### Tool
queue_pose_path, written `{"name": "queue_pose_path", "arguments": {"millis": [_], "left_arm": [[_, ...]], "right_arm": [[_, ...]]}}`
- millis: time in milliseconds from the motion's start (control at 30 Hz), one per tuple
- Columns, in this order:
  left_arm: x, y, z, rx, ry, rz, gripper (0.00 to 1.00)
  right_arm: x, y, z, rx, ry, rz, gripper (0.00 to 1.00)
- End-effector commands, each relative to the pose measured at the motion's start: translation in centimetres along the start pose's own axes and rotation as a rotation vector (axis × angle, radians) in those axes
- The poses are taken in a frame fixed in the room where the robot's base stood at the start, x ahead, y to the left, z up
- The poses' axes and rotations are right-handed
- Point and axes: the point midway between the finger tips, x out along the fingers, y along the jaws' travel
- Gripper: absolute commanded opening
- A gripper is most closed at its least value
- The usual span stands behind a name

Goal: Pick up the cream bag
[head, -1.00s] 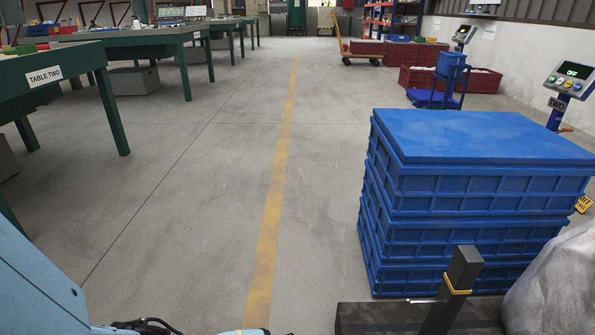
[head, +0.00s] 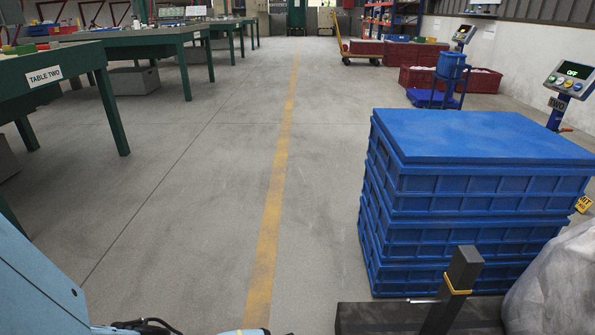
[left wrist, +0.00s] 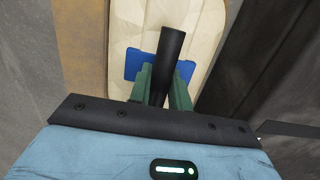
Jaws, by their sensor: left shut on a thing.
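The cream bag (left wrist: 205,30), pale with a faceted, creased surface, lies beyond my left gripper at the top of the left wrist view. A blue patch (left wrist: 136,64) shows against it. The green fingers of my left gripper (left wrist: 166,85) are closed on a dark round bar (left wrist: 170,50), which looks like the bag's handle. Where the bar joins the bag is hidden. The bag does not show in the head view. My right gripper is in neither view.
A stack of blue crates (head: 470,190) stands at right, with a grey plastic-wrapped thing (head: 555,280) and a dark post (head: 455,285) in front. Green tables (head: 60,65) line the left. The floor (head: 190,190) between is clear along a yellow line (head: 270,220).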

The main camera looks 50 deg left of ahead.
Motion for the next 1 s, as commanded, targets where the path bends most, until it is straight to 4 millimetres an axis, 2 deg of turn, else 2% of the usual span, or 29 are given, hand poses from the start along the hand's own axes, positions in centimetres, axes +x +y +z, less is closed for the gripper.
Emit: {"name": "queue_pose_path", "arguments": {"millis": [367, 767, 1000], "left_arm": [[-1.0, -0.2, 0.3, -0.001, -0.003, -0.007, 0.0], [-4.5, -0.2, 0.8, 0.0, -0.005, -0.007, 0.0], [-5.0, 1.5, -2.1, 0.001, -0.001, -0.004, 0.0]], "right_arm": [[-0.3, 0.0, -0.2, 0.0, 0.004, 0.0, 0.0], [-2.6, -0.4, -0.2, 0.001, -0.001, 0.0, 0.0], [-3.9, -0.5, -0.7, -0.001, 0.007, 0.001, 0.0]]}}
